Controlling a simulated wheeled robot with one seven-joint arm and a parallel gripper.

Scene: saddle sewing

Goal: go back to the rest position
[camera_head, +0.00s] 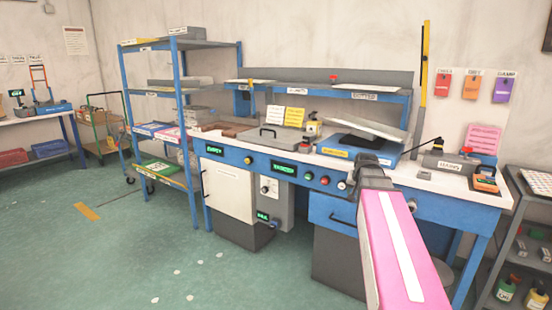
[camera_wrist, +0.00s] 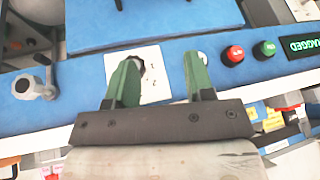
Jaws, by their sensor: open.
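My gripper (camera_wrist: 162,85) shows in the wrist view with two green fingers spread apart and nothing between them. It is in front of the blue front panel (camera_wrist: 75,95) of the workbench. A white plate with a dark knob (camera_wrist: 150,68) lies behind the left finger. In the head view my pink arm link (camera_head: 395,255) reaches toward the workbench (camera_head: 335,212) and its front panel. The fingers are hidden in the head view.
Red (camera_wrist: 234,54) and green (camera_wrist: 264,49) buttons sit on the panel, right of my fingers. A blue shelf rack (camera_head: 165,95) stands left of the bench and a dark rack (camera_head: 520,245) at the right. The green floor (camera_head: 150,260) at front left is mostly clear.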

